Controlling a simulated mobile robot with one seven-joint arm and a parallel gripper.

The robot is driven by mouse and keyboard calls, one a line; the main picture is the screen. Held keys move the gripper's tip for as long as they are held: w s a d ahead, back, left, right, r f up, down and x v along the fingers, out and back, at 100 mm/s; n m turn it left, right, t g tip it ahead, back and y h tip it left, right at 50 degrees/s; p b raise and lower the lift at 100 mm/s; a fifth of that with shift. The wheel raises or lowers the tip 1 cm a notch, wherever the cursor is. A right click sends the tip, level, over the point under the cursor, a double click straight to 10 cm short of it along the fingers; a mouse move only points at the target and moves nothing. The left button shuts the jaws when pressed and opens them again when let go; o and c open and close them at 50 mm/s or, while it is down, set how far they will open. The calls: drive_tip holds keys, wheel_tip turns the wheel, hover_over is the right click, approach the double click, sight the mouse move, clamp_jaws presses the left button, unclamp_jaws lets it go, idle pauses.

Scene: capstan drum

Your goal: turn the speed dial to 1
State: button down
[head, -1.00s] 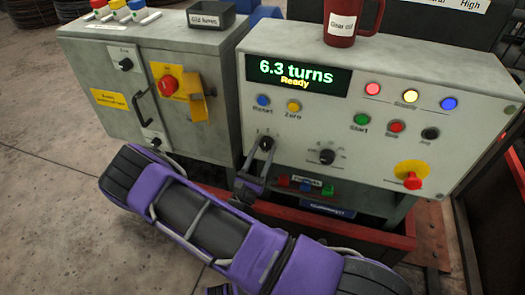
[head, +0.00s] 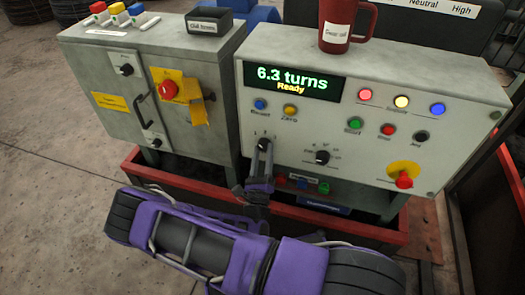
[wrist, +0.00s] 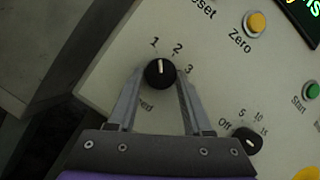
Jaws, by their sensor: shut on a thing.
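The speed dial is a round black knob with a white pointer line, on the light panel marked 1, 2 and 3. It shows in the wrist view (wrist: 160,74) and, partly covered by my fingers, in the head view (head: 265,144). In the wrist view its pointer line aims between 1 and 2, nearer to 1. My gripper (wrist: 161,76) has one finger on each side of the dial and is shut on it. In the head view my gripper (head: 261,158) reaches up to the dial from below.
A second black dial (head: 322,157), marked Off, 5, 10 and 15, sits right of the speed dial. Zero (head: 290,110), Start (head: 355,124) and a red emergency knob (head: 404,181) are on the same panel. The display (head: 290,82) reads 6.3 turns, Ready. A red mug (head: 346,22) stands on top.

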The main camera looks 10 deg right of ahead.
drive_tip(key=shift+n, duration=0.3)
drive_tip(key=shift+c, duration=1.6)
unclamp_jaws()
drive_tip(key=shift+s, duration=0.1)
drive_tip(key=v, duration=1.7)
drive_tip(key=shift+s+b, duration=0.2)
drive_tip(key=shift+b, duration=0.1)
drive_tip(key=shift+d, duration=0.15)
